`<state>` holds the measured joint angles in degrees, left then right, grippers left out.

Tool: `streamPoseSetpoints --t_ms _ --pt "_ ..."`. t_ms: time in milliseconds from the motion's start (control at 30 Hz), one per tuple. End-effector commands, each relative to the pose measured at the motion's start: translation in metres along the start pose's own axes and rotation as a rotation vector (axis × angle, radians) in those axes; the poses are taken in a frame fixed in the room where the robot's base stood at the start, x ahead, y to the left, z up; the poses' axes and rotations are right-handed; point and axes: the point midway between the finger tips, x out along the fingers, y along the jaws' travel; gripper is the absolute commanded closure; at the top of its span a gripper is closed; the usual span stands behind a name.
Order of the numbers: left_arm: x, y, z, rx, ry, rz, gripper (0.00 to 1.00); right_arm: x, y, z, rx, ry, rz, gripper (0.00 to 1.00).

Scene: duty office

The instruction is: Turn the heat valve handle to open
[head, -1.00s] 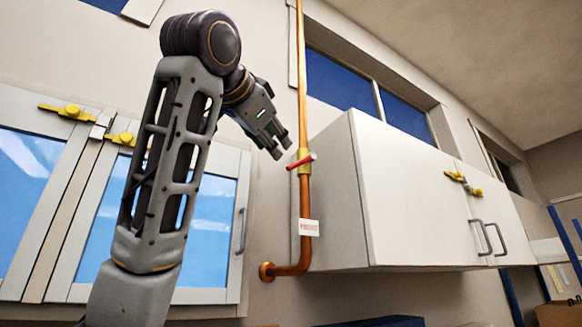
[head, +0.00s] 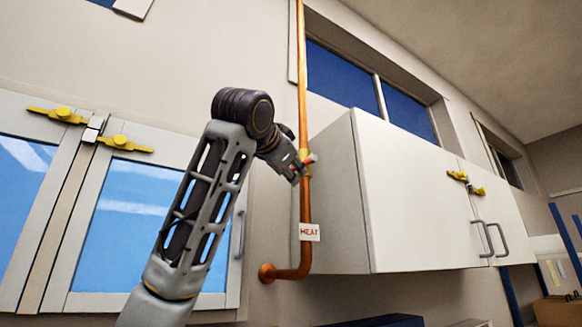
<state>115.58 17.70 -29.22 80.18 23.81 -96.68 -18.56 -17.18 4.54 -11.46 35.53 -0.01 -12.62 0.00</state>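The heat valve's red handle (head: 310,159) sits on a copper pipe (head: 305,205) that runs down the wall. A white tag reading HEAT (head: 309,232) hangs on the pipe below the valve. My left gripper (head: 299,175) is at the valve, its fingertips beside or over the handle's near end. The fingers look close to the handle, but I cannot tell whether they touch or grip it. Part of the handle and the valve body is hidden behind the gripper. My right gripper is not in view.
A white wall cabinet (head: 410,195) stands just right of the pipe, its side close to the valve. Glass-door cabinets (head: 130,235) with yellow latches are on the left. A window (head: 340,80) is above. The wall around the upper pipe is clear.

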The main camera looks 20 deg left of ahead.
Motion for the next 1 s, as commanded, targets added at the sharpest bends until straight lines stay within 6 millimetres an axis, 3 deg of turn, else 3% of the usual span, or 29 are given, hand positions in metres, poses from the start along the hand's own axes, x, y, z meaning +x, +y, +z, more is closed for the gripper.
streamPoseSetpoints --t_ms 200,533,800,1000 --pt "0.013 0.000 0.000 0.000 -0.002 0.001 0.66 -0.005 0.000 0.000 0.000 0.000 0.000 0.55" --pt "0.015 0.001 0.001 0.000 -0.001 0.000 0.66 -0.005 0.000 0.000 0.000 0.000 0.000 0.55" --pt "0.014 0.000 0.000 0.000 0.000 0.000 1.00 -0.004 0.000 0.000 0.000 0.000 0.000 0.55" --pt "0.014 0.001 0.000 0.000 0.000 0.001 1.00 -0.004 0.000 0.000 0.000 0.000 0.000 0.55"
